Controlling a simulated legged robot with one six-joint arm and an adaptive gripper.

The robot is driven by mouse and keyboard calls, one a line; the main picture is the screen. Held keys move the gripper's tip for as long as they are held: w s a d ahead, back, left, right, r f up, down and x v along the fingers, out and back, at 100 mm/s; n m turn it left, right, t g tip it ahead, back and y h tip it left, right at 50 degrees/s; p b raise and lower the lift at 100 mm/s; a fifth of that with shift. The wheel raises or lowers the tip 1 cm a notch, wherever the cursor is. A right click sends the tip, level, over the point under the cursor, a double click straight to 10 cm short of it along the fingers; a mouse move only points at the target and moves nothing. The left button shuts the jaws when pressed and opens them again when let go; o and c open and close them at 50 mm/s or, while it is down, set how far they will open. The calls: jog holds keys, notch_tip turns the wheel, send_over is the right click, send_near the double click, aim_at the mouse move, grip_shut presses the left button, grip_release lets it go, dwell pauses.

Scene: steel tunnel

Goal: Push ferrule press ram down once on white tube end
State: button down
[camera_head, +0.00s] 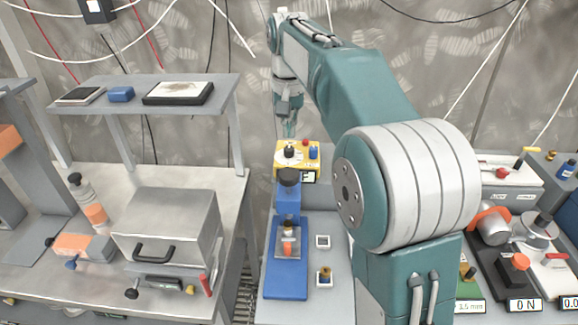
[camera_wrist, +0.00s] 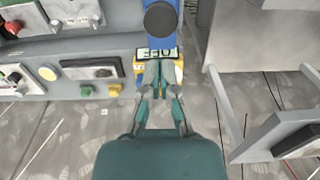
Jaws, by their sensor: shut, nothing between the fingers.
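The blue press (camera_head: 285,279) stands on the bench in the middle of the head view. Its round black ram knob (camera_head: 289,177) is on top, and it also shows at the top of the wrist view (camera_wrist: 160,19). A small clear and orange part (camera_head: 288,246) sits at its lower front. I cannot make out a white tube end there. My gripper (camera_head: 289,132) is shut and empty, pointing down above and behind the press, over a yellow box (camera_head: 284,158). In the wrist view, my gripper (camera_wrist: 160,88) is apart from the knob.
The yellow box has a dial, buttons and a small display. Two small pieces (camera_head: 323,242) lie right of the press. A grey metal case (camera_head: 168,225) and a raised shelf (camera_head: 135,95) stand left. My arm hides much of the right bench. Wires hang behind.

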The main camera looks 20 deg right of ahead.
aim_at(289, 175)
notch_tip(289, 175, down, 10)
jog(key=shift+f, duration=0.15)
dwell(0.4)
jog(key=shift+s+f, duration=0.15)
jog(key=shift+f, duration=1.75)
notch_tip(289, 175, up, 14)
jog(key=shift+w+r, duration=0.2)
jog(key=shift+r, duration=0.05)
jog(key=shift+a, duration=0.15)
